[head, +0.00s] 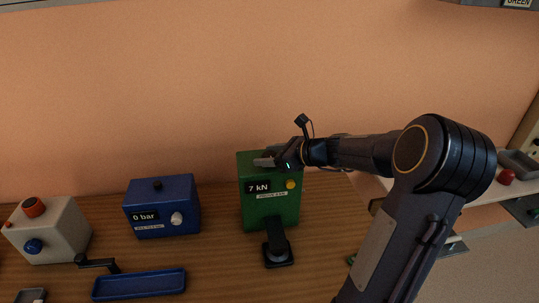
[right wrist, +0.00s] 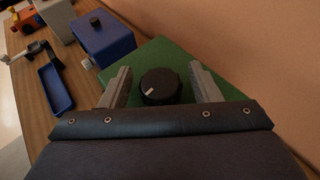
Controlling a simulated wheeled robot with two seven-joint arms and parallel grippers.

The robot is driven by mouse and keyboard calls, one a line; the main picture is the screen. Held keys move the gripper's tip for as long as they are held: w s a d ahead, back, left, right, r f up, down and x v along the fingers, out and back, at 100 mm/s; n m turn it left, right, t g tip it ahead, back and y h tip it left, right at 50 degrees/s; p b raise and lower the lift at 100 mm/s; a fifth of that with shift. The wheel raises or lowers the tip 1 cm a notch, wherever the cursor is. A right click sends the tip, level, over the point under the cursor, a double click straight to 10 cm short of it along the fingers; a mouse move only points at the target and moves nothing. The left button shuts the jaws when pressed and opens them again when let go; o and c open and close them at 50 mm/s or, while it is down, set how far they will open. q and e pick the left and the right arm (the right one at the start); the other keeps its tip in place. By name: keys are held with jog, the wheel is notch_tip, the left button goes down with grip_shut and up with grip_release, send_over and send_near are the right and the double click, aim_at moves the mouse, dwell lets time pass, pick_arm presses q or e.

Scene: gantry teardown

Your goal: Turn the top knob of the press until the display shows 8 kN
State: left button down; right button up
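The press is a green box (head: 270,208) on the wooden bench, with a display (head: 257,187) that reads 7 kN and a yellow button on its front. Its top knob (right wrist: 160,86) is black and round with a white pointer mark, seen in the right wrist view. My right gripper (right wrist: 160,88) is open over the press top, one finger on each side of the knob, with a gap showing on both sides. In the head view the gripper (head: 272,161) hides the knob. My left gripper is in neither view.
A blue box (head: 163,208) reading 0 bar stands left of the press, and a white box (head: 48,231) with a red-orange knob stands further left. A blue tray (head: 139,284) lies in front. A black pedal-like part (head: 278,252) sits before the press. The wall is close behind.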

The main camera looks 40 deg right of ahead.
jog(key=c, duration=0.9)
jog(key=shift+o, duration=0.2)
jog(key=shift+f+m+h+b, duration=0.1)
jog(key=shift+m+h+b, duration=0.2)
jog(key=shift+h+b, duration=0.1)
jog(key=o, duration=1)
jog(key=shift+s, duration=0.1)
